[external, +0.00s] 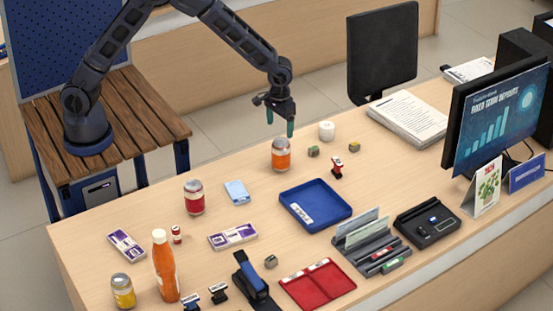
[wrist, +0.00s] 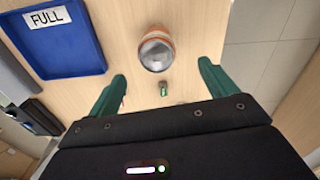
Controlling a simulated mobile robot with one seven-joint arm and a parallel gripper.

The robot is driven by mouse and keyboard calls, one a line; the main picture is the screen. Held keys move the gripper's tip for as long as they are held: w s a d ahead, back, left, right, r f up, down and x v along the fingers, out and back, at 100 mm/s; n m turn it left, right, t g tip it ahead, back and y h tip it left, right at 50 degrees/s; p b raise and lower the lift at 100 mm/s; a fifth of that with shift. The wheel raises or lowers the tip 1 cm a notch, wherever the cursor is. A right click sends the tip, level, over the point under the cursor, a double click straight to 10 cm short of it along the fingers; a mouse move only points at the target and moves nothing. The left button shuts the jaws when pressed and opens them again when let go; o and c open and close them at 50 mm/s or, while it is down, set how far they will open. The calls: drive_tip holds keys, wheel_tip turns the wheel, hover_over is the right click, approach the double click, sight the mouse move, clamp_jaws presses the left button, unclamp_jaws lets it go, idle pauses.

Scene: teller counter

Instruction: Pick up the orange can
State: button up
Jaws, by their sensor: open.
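The orange can (external: 281,156) stands upright on the counter, left of the white roll and behind the blue tray. It has an orange band and a pale metallic lid. In the wrist view the can (wrist: 156,50) is seen from above, beyond the fingertips and roughly between their lines. My gripper (external: 281,127) hangs above and close to the can in the external view, fingers pointing down. In the wrist view my gripper (wrist: 162,75) has its two green fingers spread wide with nothing between them. I cannot tell the exact height gap to the can.
A blue tray (external: 341,220) lies in front of the can. A small green block (external: 313,151), a red stamp (external: 337,167) and a white roll (external: 326,131) stand to its right. A red can (external: 194,196) and an orange bottle (external: 165,265) are further left.

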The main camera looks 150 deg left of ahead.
sight(280, 140)
drive_tip(key=shift+s+a+f, duration=0.1)
drive_tip(key=shift+a+f, duration=0.1)
drive_tip(key=shift+f, duration=0.05)
wheel_tip(280, 140, down, 5)
drive_tip(key=shift+r, duration=0.1)
drive_tip(key=shift+w+f, duration=0.2)
drive_tip(key=shift+f, duration=1.25)
drive_tip(key=shift+w+f, duration=0.2)
drive_tip(key=shift+f, duration=1.25)
drive_tip(key=c, duration=1.3)
drive_tip(key=shift+r, duration=0.1)
